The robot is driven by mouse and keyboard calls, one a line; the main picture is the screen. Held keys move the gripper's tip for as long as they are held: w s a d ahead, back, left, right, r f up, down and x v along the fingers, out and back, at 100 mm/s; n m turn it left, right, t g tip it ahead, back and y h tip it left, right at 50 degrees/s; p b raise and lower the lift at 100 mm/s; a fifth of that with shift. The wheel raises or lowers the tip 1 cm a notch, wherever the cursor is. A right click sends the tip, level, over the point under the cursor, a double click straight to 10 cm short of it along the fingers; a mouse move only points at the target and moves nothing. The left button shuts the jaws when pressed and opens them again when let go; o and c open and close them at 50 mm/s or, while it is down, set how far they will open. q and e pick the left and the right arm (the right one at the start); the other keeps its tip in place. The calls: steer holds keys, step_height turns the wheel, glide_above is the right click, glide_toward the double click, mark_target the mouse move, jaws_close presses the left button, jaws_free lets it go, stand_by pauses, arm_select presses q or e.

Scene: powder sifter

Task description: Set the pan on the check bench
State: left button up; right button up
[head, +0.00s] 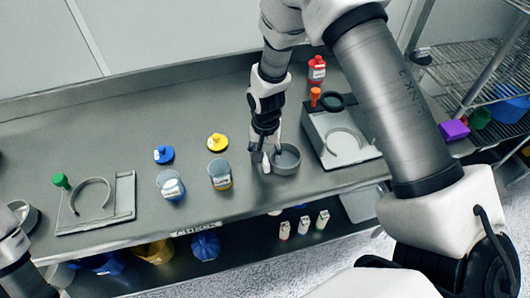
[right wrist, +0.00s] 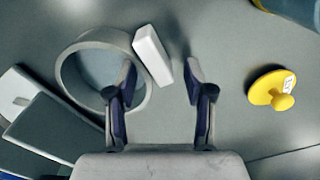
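The pan (head: 288,160) is a round grey dish standing upright on the grey bench (head: 110,150), right of centre in the head view. In the right wrist view the pan (right wrist: 72,85) is at the left, with a white block (right wrist: 152,55) at its rim. My right gripper (head: 265,158) is down at the pan's left side. Its fingers (right wrist: 160,80) are open, with the white block in the gap and clear room beside it. The left finger overlaps the pan's rim; I cannot tell whether it touches. A label on the bench's front edge (head: 195,228) seems to read CHECK. Only my left arm shows at lower left.
A grey stand (head: 345,145) is close on the right, another (head: 97,205) at the left. A red bottle (head: 316,70) stands behind.

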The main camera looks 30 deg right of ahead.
steer(key=shift+s+a+r, duration=0.1)
steer(key=shift+s+a, duration=0.05)
steer(key=shift+r, duration=0.35)
step_height(320, 180, up, 11)
steer(key=b, duration=0.2)
steer(key=shift+r, duration=0.15)
